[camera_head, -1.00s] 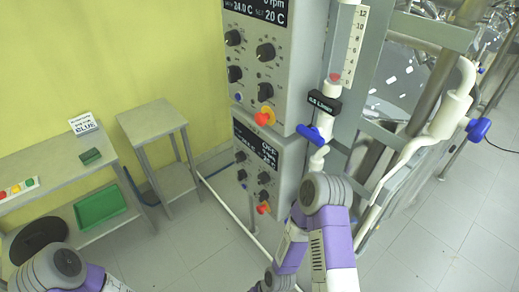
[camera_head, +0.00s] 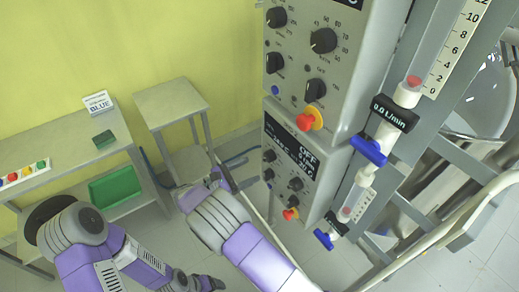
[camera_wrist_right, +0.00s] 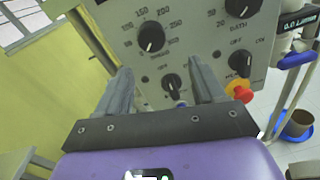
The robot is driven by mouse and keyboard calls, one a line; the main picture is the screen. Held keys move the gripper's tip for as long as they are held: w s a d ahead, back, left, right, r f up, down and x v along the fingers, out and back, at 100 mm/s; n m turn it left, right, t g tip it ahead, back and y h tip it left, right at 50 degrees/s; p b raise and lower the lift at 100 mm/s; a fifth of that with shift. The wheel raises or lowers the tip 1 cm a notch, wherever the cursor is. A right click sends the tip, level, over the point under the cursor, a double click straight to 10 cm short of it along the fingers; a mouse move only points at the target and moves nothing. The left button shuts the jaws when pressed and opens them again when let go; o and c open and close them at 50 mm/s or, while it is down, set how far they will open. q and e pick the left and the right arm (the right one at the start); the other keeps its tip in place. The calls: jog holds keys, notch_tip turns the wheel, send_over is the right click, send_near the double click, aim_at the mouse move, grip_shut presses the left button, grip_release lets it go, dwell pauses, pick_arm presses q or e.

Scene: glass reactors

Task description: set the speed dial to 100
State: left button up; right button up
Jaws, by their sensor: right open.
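In the right wrist view, a round black dial (camera_wrist_right: 151,36) sits on a grey panel (camera_wrist_right: 195,20). Its printed scale includes 50, 100, 150, 200, 250 and 300. Its exact setting is too small to read. My right gripper (camera_wrist_right: 162,82) is open and empty, pointing toward the panel below this dial, with a smaller black knob (camera_wrist_right: 171,85) showing between its fingers. In the head view my right gripper (camera_head: 224,178) is left of the lower control box (camera_head: 310,195). My left gripper (camera_head: 209,283) is low in the head view, its jaws unclear.
The upper control box (camera_head: 350,75) has several black knobs and a red button (camera_head: 305,122). Right of it stands a flow tube with a blue valve (camera_head: 369,150). A small grey table (camera_head: 170,103) is at the back left. A bench holds a green tray (camera_head: 115,187).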

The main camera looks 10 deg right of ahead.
aim_at(266, 157)
pick_arm(q)
jog(key=shift+w+f, duration=0.1)
pick_arm(e)
jog(key=shift+h, duration=0.3)
jog(key=d, duration=0.2)
jog(key=w+d+r, duration=0.1)
jog(key=d, duration=0.1)
jog(key=w+d, duration=0.1)
jog(key=d, duration=0.1)
jog(key=shift+w+d+r, duration=0.2)
jog(key=shift+w+r, duration=0.05)
jog(key=shift+r, duration=0.15)
jog(key=c, duration=1)
jog(key=shift+c, duration=0.2)
